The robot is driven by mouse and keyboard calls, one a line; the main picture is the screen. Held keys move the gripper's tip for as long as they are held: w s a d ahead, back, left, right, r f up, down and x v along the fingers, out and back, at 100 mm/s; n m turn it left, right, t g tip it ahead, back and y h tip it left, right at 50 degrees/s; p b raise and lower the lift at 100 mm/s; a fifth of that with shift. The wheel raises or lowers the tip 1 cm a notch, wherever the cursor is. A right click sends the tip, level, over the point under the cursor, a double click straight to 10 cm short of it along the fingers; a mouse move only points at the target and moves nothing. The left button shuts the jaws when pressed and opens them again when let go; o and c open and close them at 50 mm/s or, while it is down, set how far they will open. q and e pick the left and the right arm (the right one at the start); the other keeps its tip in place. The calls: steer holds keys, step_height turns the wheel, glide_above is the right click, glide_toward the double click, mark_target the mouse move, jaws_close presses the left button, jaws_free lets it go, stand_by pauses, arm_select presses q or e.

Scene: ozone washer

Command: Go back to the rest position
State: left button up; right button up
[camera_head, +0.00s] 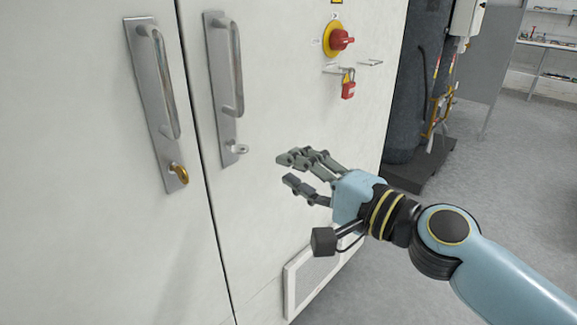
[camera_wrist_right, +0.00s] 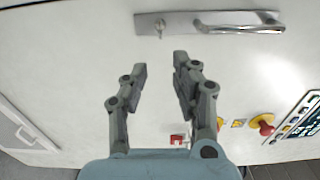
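My right gripper (camera_head: 284,170) is open and empty in front of the white cabinet's right door (camera_head: 265,60). Its fingers point left, below and to the right of the right door handle (camera_head: 226,75). In the right wrist view the two fingers (camera_wrist_right: 160,72) are spread with nothing between them, and the handle (camera_wrist_right: 240,22) lies beyond the fingertips. My left gripper is in neither view.
The left door (camera_head: 90,120) has its own handle (camera_head: 160,90) with a brass lock. A red rotary switch (camera_head: 341,40) and a red padlock (camera_head: 348,90) are above my right gripper. A vent panel (camera_head: 312,280) sits below. Open grey floor (camera_head: 535,170) lies to the right.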

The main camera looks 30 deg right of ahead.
stand_by(0.3)
steer(key=s+d+f+n+g+h+b, duration=0.1)
steer(key=s+d+f+g, duration=0.2)
steer(key=f, duration=1)
steer(key=s+d+f+n+g+h+b, duration=0.15)
steer(key=s+f, duration=0.25)
steer(key=f, duration=0.9)
steer(key=s+d+f+n+g+h+b, duration=0.15)
steer(key=s+f+g, duration=0.25)
steer(key=f, duration=0.9)
steer(key=s+d+f+n+g+h, duration=0.1)
steer(key=s+f+n+g, duration=0.1)
steer(key=s+f, duration=0.4)
steer(key=s+d+f+n+g+h, duration=0.1)
steer(key=s+f+n+g, duration=0.2)
steer(key=s, duration=1.2)
steer(key=s+d+f+n+g+h, duration=0.1)
steer(key=s+f+n+g, duration=0.1)
steer(key=s+f+n, duration=0.3)
steer(key=s+f, duration=0.4)
steer(key=s, duration=0.1)
steer(key=shift+s+f+n+g, duration=0.2)
steer(key=shift+f+n+g, duration=0.05)
steer(key=shift+n+g, duration=0.1)
steer(key=shift+d+b, duration=0.1)
steer(key=shift+b, duration=0.2)
